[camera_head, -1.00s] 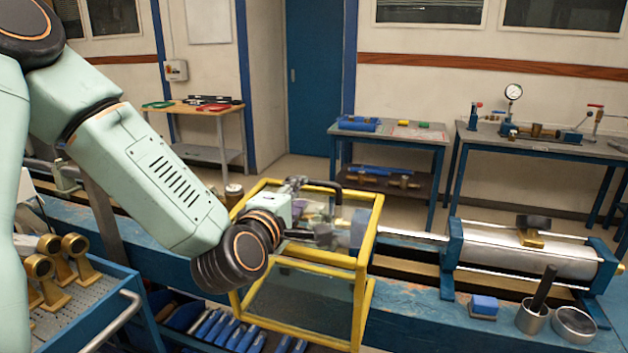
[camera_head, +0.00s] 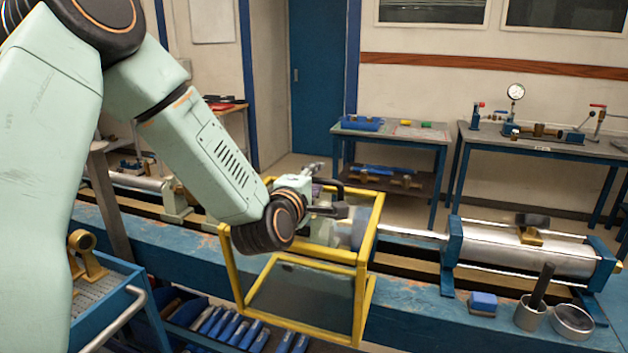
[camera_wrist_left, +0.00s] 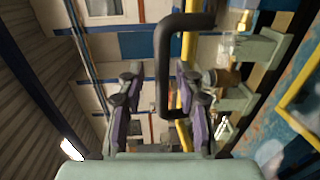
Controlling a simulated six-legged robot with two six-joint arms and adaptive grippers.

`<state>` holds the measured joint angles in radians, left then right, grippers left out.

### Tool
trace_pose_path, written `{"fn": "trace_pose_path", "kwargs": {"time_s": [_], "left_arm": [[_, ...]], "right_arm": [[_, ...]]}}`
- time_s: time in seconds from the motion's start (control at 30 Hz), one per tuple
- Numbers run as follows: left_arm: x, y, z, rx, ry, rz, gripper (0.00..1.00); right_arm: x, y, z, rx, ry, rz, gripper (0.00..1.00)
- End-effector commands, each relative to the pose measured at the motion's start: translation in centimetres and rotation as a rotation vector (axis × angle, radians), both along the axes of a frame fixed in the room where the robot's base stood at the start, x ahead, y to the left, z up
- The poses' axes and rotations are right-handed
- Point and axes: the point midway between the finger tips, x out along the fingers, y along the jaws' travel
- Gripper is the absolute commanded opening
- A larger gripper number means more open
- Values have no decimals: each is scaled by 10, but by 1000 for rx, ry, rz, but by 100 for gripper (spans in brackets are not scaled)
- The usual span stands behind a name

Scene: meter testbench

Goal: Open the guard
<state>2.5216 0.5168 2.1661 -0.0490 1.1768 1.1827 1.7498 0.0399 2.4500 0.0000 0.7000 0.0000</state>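The guard (camera_head: 362,240) is a yellow-framed box with clear panels, standing on the blue bench around the test piece. It looks closed. My left gripper (camera_head: 328,190) is at the top of the guard, close to the handle. In the left wrist view its two purple-grey fingers (camera_wrist_left: 155,88) are spread, with the handle's long bar appearing between them. I cannot tell whether they touch it. My right gripper is out of view.
A silver cylinder (camera_head: 530,245) lies right of the guard, its rod reaching towards it. A blue block (camera_head: 483,303) and metal cups (camera_head: 531,314) stand at the bench front. A blue cart (camera_head: 112,300) with brass fittings is at lower left.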

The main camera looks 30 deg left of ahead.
Motion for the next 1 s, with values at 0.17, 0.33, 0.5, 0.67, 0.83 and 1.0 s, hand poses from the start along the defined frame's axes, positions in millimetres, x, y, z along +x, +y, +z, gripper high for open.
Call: {"fn": "trace_pose_path", "kwargs": {"time_s": [0.17,0.33,0.5,0.67,0.83,1.0], "left_arm": [[0,0,0,0,0,0,24],[0,0,0,0,1,0,10],[0,0,-1,-1,3,0,0],[-1,0,-1,-1,3,-1,0],[-1,-1,-2,0,4,-2,0],[-1,-1,-2,0,5,-2,0]], "right_arm": [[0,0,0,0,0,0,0],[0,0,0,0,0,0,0],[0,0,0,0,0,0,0],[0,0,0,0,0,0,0],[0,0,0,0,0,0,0],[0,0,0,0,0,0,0]]}}
